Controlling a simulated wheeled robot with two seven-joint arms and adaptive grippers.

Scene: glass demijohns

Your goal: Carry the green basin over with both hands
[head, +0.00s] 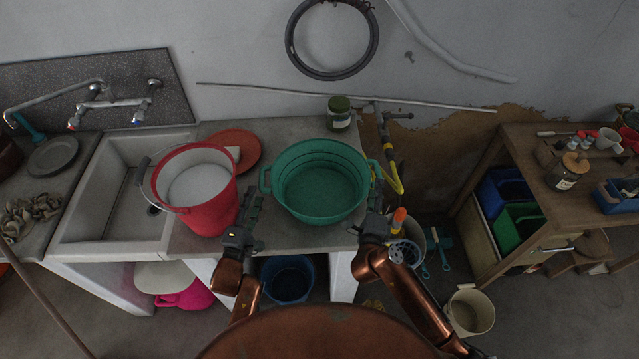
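The green basin (320,183) is a round tub with a handle on each side, standing upright on the grey counter (290,238) right of the sink. My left gripper (256,196) is at the basin's left side, close to its left handle (265,181). My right gripper (377,196) is at the basin's right side, close to its right handle (375,170). Both grippers are small and dark here, so I cannot tell whether their fingers are open or closed on the handles.
A red bucket (184,219) stands just left of my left gripper, in front of a red plate (246,160). A jar (339,113) stands behind the basin. A yellow hose (392,165) hangs at the counter's right end. A wooden bench (540,190) stands across a gap.

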